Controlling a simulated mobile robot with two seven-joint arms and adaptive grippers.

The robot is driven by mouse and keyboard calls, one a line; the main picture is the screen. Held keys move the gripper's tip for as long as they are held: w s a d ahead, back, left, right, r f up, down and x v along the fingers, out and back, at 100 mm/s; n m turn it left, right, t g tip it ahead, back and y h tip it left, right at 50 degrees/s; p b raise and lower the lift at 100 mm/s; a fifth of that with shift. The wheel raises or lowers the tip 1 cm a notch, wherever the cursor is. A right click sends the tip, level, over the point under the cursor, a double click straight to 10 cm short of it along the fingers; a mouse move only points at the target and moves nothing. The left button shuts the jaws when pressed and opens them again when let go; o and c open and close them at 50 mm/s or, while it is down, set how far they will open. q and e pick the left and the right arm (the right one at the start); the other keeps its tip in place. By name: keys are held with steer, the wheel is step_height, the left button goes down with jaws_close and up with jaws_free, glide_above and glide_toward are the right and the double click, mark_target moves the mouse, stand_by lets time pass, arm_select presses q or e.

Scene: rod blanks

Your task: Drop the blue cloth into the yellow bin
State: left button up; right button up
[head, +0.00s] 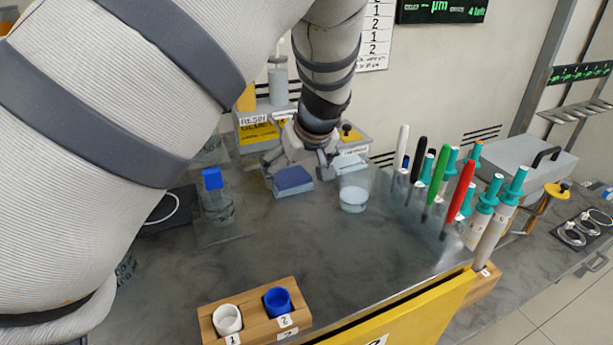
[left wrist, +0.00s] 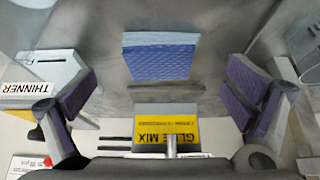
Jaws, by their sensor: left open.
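The blue cloth (head: 293,181) is a small folded pad on the grey bench, with a paler blue edge. In the left wrist view, the cloth (left wrist: 160,62) lies ahead, between the lines of the two fingers. My left gripper (head: 299,160) is open, just behind and above the cloth in the head view; its spread purple-padded fingers (left wrist: 163,98) show nothing between them. I cannot tell whether it touches the cloth. A yellow panel (head: 420,311) with a white label stands at the bench's front edge; I cannot tell whether it is the yellow bin. My right gripper is not in view.
A beaker (head: 353,194) stands close right of the cloth and a blue-capped bottle (head: 216,200) to its left. Pens and teal-topped tubes crowd the right. A wooden block (head: 255,312) with two caps sits in front. The bench middle is clear.

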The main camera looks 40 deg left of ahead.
mark_target(291, 179)
arm_select(q)
steer(key=x, duration=0.5)
steer(key=shift+a, duration=0.4)
steer(key=shift+r, duration=0.15)
steer(key=c, duration=1)
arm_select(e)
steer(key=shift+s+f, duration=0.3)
